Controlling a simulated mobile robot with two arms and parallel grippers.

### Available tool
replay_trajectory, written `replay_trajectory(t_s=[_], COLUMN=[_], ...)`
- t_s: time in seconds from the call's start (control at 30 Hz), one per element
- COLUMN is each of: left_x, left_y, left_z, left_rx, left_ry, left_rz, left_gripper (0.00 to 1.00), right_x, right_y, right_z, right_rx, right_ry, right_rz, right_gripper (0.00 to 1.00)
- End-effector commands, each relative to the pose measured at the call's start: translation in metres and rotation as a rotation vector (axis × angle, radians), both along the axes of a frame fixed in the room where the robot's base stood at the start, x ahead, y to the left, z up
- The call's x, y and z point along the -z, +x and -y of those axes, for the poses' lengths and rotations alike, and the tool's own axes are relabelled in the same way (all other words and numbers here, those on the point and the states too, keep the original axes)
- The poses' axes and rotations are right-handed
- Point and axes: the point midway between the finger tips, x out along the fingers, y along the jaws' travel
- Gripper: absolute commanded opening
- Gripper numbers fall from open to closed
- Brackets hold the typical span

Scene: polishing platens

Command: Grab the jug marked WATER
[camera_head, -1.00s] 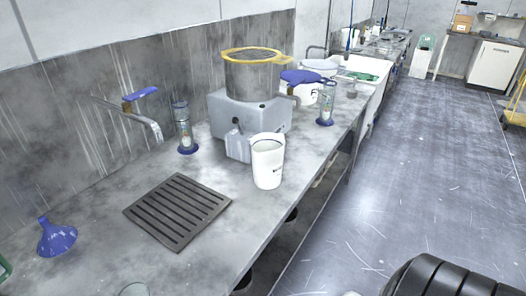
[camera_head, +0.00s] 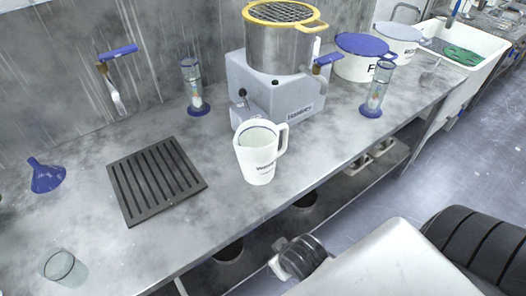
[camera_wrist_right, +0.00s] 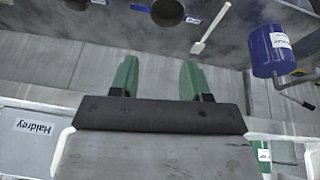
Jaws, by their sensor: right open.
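A white jug (camera_head: 257,160) with dark lettering stands upright on the grey bench, close in front of the machine marked Haldrey. Its handle is on the right side; the lettering is too small to read surely. My right gripper (camera_wrist_right: 157,75) has two green fingers, spread apart with nothing between them. The jug does not show in the right wrist view. In the head view my right arm comes in at the bottom right, over the floor in front of the bench and apart from the jug. My left gripper is not in view.
A black slotted grate (camera_head: 157,178) lies left of the jug, with a clear beaker (camera_head: 62,268) and a blue funnel (camera_head: 46,176) beyond. Glass cylinders (camera_head: 192,88) on blue bases stand behind and right. Lidded buckets (camera_head: 362,62) stand farther right. The bench front is clear near the jug.

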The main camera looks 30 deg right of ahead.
Motion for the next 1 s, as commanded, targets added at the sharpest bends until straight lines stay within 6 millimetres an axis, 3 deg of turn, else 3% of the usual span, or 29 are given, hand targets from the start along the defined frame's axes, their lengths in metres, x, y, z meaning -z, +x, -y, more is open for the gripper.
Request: replay_trajectory(t_s=[0.03, 0.1, 0.3, 0.47, 0.57, 0.7, 0.8, 0.9, 1.0], left_x=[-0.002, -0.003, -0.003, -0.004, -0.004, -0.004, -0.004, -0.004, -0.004], left_y=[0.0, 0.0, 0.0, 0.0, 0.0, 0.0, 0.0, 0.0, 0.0], left_z=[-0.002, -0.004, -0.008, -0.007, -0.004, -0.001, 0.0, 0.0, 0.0], left_rx=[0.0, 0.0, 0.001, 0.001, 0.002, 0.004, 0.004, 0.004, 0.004], left_ry=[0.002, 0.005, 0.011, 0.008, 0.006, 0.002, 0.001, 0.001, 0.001], left_rz=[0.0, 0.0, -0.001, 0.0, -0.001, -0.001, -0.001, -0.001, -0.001], left_gripper=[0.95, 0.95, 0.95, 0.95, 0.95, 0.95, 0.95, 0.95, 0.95], right_x=[-0.027, -0.054, -0.119, -0.177, -0.223, -0.291, -0.317, -0.318, -0.298], right_y=[0.015, 0.04, 0.112, 0.16, 0.185, 0.204, 0.201, 0.193, 0.19], right_z=[0.003, 0.008, 0.011, 0.002, -0.014, -0.057, -0.093, -0.119, -0.124], right_rx=[0.008, 0.025, 0.026, -0.046, -0.157, -0.481, -0.831, -1.226, -1.613], right_ry=[-0.016, -0.041, -0.086, -0.09, -0.078, -0.029, 0.011, 0.035, 0.019], right_rz=[0.081, 0.215, 0.619, 0.955, 1.199, 1.552, 1.7, 1.696, 1.526], right_gripper=[0.47, 0.47, 0.47, 0.47, 0.47, 0.47, 0.47, 0.47, 0.47])
